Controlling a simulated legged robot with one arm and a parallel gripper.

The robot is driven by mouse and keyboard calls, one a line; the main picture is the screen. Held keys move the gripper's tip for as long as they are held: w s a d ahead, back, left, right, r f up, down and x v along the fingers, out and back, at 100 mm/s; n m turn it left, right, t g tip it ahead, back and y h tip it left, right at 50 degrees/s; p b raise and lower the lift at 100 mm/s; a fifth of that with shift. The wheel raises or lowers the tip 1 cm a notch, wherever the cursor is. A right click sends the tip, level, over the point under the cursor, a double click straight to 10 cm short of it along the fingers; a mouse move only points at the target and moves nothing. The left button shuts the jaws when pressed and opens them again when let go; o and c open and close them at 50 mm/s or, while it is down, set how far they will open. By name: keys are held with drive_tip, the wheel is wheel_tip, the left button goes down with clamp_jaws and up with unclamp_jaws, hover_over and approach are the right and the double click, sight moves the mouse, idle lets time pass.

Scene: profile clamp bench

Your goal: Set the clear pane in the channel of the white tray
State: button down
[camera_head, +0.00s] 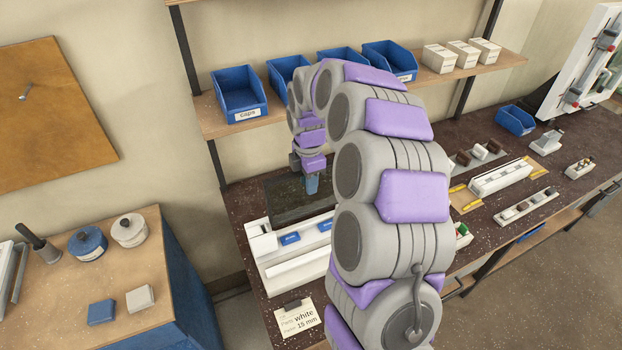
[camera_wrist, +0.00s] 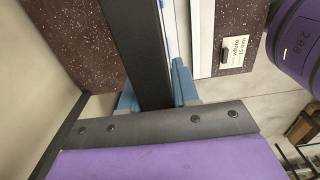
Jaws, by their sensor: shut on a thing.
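My gripper (camera_head: 312,184) is above the bench behind the white tray, its blue fingers shut on a dark see-through pane (camera_head: 287,203), which looks like the clear pane. In the wrist view the pane (camera_wrist: 139,45) is a dark strip seen nearly edge-on between the blue fingers (camera_wrist: 156,92). The white tray (camera_head: 283,275) lies on the bench in front of the pane, with blue pieces (camera_head: 291,238) along it. My arm hides the tray's right part. I cannot tell whether the pane touches the tray.
A card reading white, 15 mm (camera_head: 297,319) lies at the front edge of the speckled bench (camera_head: 236,201). A shelf with blue bins (camera_head: 239,92) and white boxes (camera_head: 439,58) is behind. White trays and small parts (camera_head: 500,177) stand farther right.

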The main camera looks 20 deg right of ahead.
drive_tip(key=shift+d, duration=0.1)
idle(0.4)
drive_tip(key=shift+a, duration=0.85)
drive_tip(key=shift+d, duration=0.35)
drive_tip(key=shift+a+f, duration=0.2)
drive_tip(key=shift+f, duration=0.1)
drive_tip(key=shift+r+p, duration=0.2)
drive_tip(key=shift+p, duration=0.1)
